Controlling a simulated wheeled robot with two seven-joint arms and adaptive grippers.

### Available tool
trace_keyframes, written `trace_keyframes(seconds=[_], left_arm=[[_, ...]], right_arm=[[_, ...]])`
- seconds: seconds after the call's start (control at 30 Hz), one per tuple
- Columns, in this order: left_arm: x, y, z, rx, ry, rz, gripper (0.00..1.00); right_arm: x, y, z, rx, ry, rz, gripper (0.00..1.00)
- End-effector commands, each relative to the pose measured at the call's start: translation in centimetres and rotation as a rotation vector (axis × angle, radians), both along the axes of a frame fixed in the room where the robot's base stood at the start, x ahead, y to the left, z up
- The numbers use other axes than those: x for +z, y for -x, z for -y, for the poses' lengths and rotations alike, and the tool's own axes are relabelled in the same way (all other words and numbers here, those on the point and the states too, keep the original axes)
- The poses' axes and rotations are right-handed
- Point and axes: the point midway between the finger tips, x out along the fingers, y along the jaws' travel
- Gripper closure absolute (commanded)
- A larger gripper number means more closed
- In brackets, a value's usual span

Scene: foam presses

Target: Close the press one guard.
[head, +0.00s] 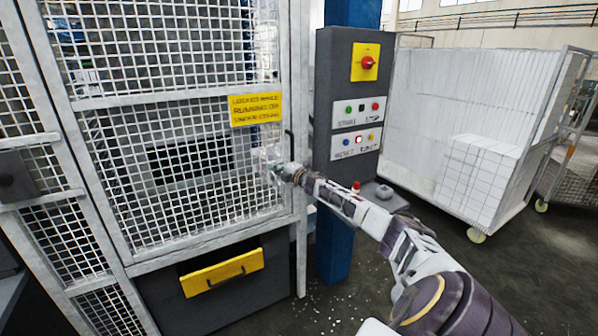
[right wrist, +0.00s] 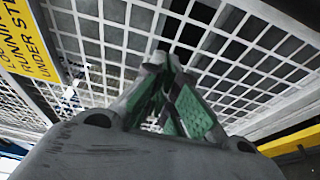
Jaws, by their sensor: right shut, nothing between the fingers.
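The press one guard (head: 185,190) is a white-framed wire mesh door at the left of the head view. It carries a yellow warning sign (head: 256,109) and a dark upright handle (head: 289,146) at its right edge. The guard's right edge lies close to the white post; I cannot tell whether it is fully closed. My right gripper (head: 277,170) is at the mesh near that edge, below the handle. In the right wrist view its green-padded fingers (right wrist: 168,85) are shut and empty, with mesh close beyond them; contact is unclear. My left gripper is not in view.
A dark control panel (head: 322,110) with buttons and a red knob stands on a blue column right of the guard. A yellow-fronted drawer (head: 222,272) is below the guard. A wheeled cage (head: 470,130) of white foam blocks stands at the right.

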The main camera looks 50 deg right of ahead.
Motion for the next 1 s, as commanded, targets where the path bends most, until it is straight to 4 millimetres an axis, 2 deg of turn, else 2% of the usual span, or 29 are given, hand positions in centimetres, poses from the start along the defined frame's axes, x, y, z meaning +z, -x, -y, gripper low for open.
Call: trace_keyframes(seconds=[0.4, 1.0], left_arm=[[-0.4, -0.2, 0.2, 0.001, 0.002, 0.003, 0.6], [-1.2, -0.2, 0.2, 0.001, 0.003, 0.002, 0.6]], right_arm=[[-0.1, 1.1, 0.6, -0.001, 0.0, 0.0, 1.0], [-0.2, 4.0, 1.9, 0.0, 0.001, -0.002, 1.0]])
